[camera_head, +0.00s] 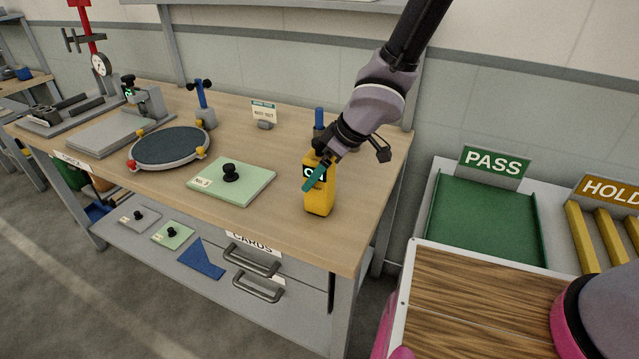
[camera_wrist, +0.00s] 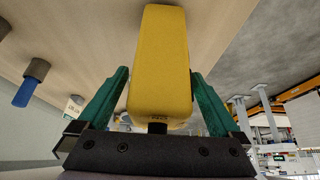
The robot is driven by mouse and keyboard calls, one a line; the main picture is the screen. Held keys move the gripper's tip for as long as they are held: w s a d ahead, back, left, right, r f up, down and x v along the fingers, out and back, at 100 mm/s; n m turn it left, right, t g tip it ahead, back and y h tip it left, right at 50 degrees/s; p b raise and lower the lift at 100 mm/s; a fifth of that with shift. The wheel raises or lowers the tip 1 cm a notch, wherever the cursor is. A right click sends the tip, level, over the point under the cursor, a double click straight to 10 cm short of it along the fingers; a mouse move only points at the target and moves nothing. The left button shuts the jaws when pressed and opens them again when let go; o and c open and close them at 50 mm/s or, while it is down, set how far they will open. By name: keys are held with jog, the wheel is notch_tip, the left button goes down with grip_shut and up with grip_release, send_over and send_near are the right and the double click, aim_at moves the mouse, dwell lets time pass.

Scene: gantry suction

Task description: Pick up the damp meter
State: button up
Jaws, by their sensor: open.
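The damp meter (camera_head: 319,198) is a yellow upright block with a dark face panel, standing near the front right of the wooden workbench (camera_head: 275,150). My gripper (camera_head: 318,175) is at its upper part, with a teal finger in front of the meter in the head view. In the wrist view the yellow body of the meter (camera_wrist: 160,65) lies between my two teal fingers (camera_wrist: 158,100). The fingers are open, with a narrow gap visible on each side. The far finger is mostly hidden in the head view.
A green plate with a black knob (camera_head: 250,188) lies left of the meter. A round dark turntable (camera_head: 170,147) is farther left. A blue-topped post (camera_head: 319,121) stands behind my gripper. The green PASS tray (camera_head: 480,220) is to the right, beyond the bench edge.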

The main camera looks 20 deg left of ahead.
grip_shut()
jog(key=shift+r, duration=0.15)
